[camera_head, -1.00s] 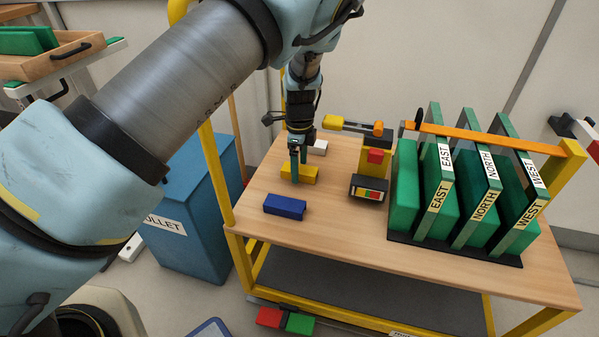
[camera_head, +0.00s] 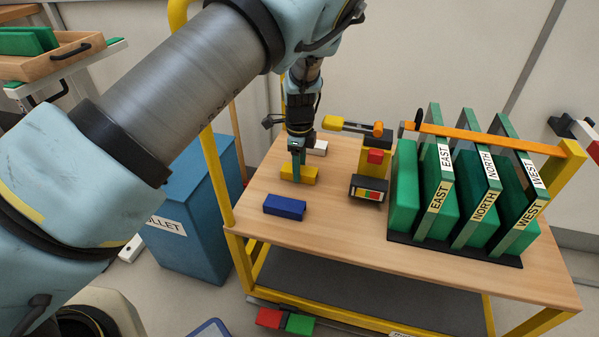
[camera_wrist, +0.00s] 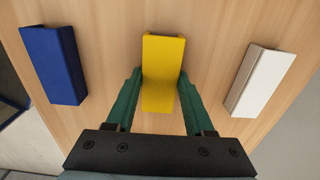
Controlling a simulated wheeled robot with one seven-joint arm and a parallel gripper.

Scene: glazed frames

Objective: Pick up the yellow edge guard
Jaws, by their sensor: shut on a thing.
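The yellow edge guard (camera_head: 300,174) lies on the wooden table top, between a blue block and a white block. In the wrist view the yellow edge guard (camera_wrist: 163,70) sits between the two green fingers, its near end reaching toward the palm. My gripper (camera_head: 297,176) points down at it from above; in the wrist view my gripper (camera_wrist: 161,86) is shut on it, a finger along each side. The guard looks to be at table level; I cannot tell any gap beneath it.
The blue block (camera_head: 285,206) lies in front and the white block (camera_head: 317,148) behind. To the right stand a small yellow and black device (camera_head: 370,188) and a rack of green panels (camera_head: 455,200) with a black base. A blue bin (camera_head: 190,220) stands left of the table.

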